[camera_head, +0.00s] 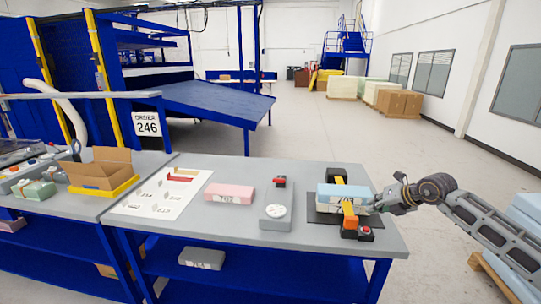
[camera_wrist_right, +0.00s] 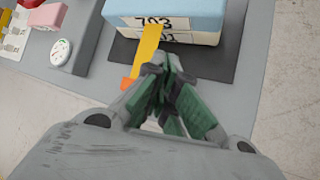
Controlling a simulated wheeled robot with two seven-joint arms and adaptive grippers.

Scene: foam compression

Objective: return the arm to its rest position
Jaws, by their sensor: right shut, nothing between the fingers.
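My right gripper (camera_head: 379,203) reaches in from the right, just beside the blue block at the table's right end. In the right wrist view its fingers (camera_wrist_right: 167,65) are together with nothing between them. The blue block (camera_head: 331,190), marked 703 in the right wrist view (camera_wrist_right: 190,8), lies on a paler block (camera_wrist_right: 205,38) above a dark mat (camera_head: 316,216). A yellow strip (camera_wrist_right: 150,43) with an orange end crosses the front of the blocks. My left gripper is not in view.
A pink block (camera_head: 229,193) and a grey dial device (camera_head: 275,212) sit left on the grey table (camera_head: 200,236). A red button box (camera_head: 366,234) is at the front right. An open carton (camera_head: 100,172) stands on the left table.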

